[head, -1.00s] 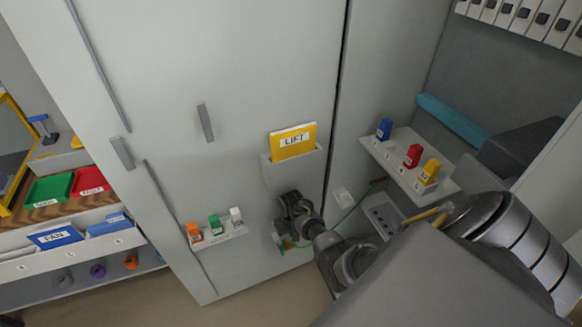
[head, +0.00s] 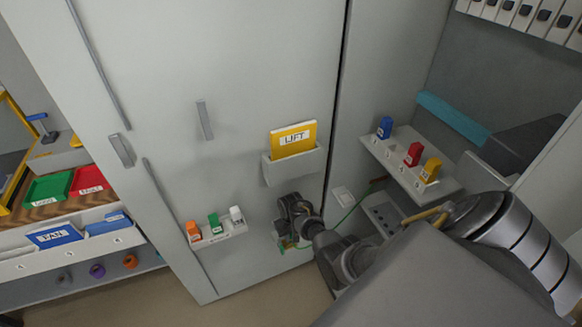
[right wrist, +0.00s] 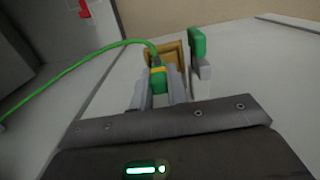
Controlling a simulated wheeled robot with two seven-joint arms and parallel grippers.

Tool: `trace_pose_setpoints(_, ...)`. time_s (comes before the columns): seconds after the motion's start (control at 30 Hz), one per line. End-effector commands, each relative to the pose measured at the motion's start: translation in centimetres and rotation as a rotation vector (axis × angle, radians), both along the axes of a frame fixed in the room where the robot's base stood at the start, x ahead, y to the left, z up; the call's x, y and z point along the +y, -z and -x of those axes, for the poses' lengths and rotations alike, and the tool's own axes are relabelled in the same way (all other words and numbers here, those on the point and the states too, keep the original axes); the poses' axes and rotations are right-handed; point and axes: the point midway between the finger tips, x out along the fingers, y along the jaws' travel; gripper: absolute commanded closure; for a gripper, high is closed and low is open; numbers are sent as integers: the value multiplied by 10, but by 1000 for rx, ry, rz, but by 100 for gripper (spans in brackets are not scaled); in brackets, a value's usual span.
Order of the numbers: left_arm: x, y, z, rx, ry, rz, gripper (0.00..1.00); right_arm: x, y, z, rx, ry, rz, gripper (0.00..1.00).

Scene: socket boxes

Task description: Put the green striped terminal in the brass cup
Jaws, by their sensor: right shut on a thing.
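The green terminal (right wrist: 158,83) with a yellow stripe sits between the fingers of my right gripper (right wrist: 160,90) in the right wrist view. A green cable runs from its end off to the left. The brass cup (right wrist: 180,57) is right at the fingertips. The terminal's tip overlaps the cup in the picture; I cannot tell how deep it is. In the head view my right gripper (head: 286,230) is low against the grey cabinet front, and the terminal and cup are mostly hidden there. My left gripper is not in view.
A small shelf with orange, green and white blocks (head: 216,228) is left of my right gripper. A LIFT card holder (head: 292,165) is above it. A shelf with blue, red and yellow blocks (head: 408,160) is at right. A green block (right wrist: 197,45) stands close beside the cup.

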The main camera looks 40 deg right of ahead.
Motion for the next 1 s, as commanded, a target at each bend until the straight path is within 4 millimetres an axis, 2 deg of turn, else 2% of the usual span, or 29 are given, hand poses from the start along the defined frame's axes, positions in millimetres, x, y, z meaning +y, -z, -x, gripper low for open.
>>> trace_pose_setpoints(0.27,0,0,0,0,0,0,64,0,3,0,-1,0,0,100)
trace_pose_setpoints(0.3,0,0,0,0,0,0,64,0,3,0,-1,0,0,79)
trace_pose_setpoints(0.47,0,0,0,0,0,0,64,0,3,0,-1,0,0,59)
trace_pose_setpoints(0.77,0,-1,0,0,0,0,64,0,0,0,0,0,0,59)
trace_pose_setpoints(1.0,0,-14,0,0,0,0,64,0,-35,-1,-4,0,1,59)
